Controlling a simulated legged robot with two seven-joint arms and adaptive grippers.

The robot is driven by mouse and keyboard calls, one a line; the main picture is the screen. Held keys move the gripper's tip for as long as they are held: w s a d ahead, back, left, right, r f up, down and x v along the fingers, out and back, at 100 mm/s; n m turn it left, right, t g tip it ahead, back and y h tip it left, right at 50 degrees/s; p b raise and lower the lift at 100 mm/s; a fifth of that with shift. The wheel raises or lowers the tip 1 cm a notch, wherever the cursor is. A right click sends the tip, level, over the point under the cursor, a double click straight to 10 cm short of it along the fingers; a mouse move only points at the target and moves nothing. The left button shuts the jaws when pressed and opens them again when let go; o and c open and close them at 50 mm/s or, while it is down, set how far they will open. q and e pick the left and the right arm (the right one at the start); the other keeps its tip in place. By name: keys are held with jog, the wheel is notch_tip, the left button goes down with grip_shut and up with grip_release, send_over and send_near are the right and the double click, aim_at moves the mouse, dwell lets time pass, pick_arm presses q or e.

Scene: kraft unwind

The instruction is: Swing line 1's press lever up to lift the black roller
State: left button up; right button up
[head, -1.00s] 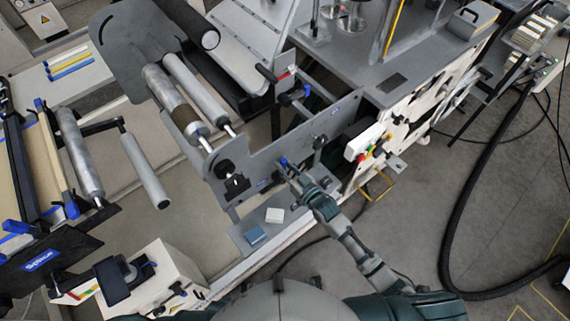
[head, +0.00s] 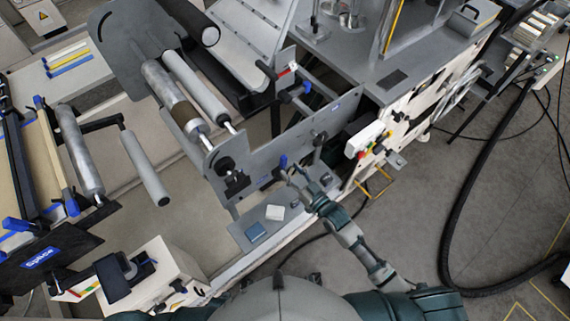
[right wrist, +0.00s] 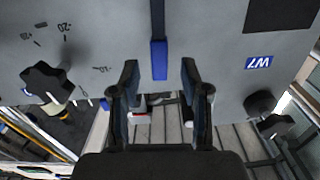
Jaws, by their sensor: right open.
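A blue-tipped lever (head: 283,161) hangs against the grey side plate (head: 262,150) of the machine. In the right wrist view its blue handle (right wrist: 159,60) points down, with its end between and just above my open fingers. My right gripper (head: 295,176) is just below the lever in the head view; in the right wrist view the open gripper (right wrist: 160,80) has clear space on both sides of the handle. A black roller (head: 192,22) lies at the top of the head view. Whether this lever works that roller cannot be told. My left gripper is out of view.
A black star knob (right wrist: 47,82) beside a printed scale and another black knob (right wrist: 262,104) stick out from the plate. A black hose (head: 448,225) curves over the floor at right.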

jog(key=v, duration=0.7)
jog(key=shift+s+d, duration=0.15)
jog(key=shift+s, duration=0.05)
jog(key=s+d+f+m+g+h, duration=0.1)
jog(key=s+d+f+g+h, duration=0.15)
jog(key=f, duration=0.65)
jog(key=s+d+f+m+g+h, duration=0.1)
jog(key=s+d+f+h, duration=0.15)
jog(key=f, duration=0.75)
jog(key=s+d+f+g+h, duration=0.1)
jog(key=d+f+g+h, duration=0.15)
jog(key=f, duration=0.65)
jog(key=s+d+f+g+h, duration=0.1)
jog(key=s+d+f+g, duration=0.1)
jog(key=s+f, duration=0.6)
jog(key=s+d+f+m+g+h, duration=0.1)
jog(key=s+f+g, duration=0.4)
jog(key=s+f, duration=0.4)
jog(key=s, duration=0.6)
jog(key=shift+d+f+g, duration=0.3)
jog(key=shift+d, duration=0.1)
